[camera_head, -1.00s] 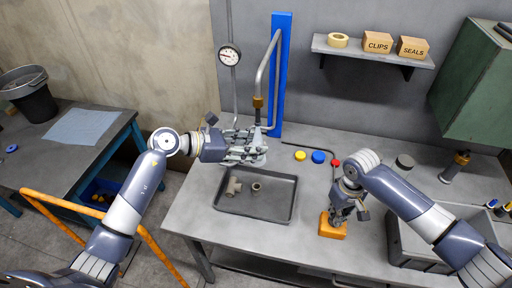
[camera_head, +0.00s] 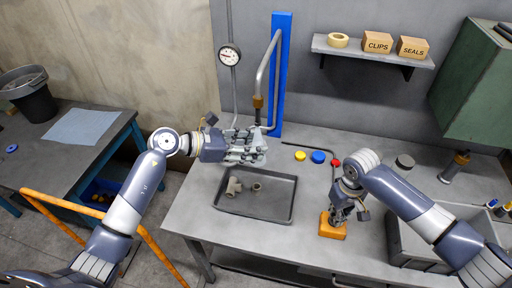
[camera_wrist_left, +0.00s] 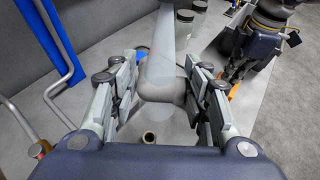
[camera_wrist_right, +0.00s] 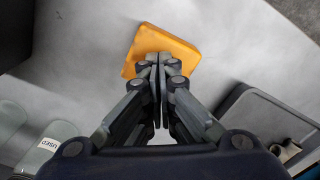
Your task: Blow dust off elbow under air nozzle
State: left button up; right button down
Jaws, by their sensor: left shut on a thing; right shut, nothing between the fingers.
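My left gripper (camera_head: 258,150) is shut on a grey pipe elbow (camera_wrist_left: 160,82), seen between its fingers in the left wrist view. A pale band rises from the elbow there; I cannot tell if it is pipe or air. In the head view the fingers hide most of the elbow. The air nozzle (camera_head: 258,102), with a brass collar, points down just above the left fingers. My right gripper (camera_head: 337,220) is shut and empty. Its tips are at an orange block (camera_head: 332,232) on the bench, also in the right wrist view (camera_wrist_right: 165,42); I cannot tell if they touch.
A dark tray (camera_head: 255,219) below my left gripper holds a tee (camera_head: 234,186) and a small fitting (camera_head: 257,187). Yellow, blue and red caps lie behind. A grey bin (camera_head: 410,254) stands right of the orange block. A shelf (camera_head: 370,54) hangs on the back wall.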

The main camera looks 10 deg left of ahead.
dwell(0.3)
jog(key=shift+r, duration=3.5)
pick_arm(q)
jog(key=s+p, duration=0.1)
jog(key=s, duration=0.9)
jog(key=shift+p, duration=0.35)
pick_arm(e)
jog(key=shift+r, duration=0.85)
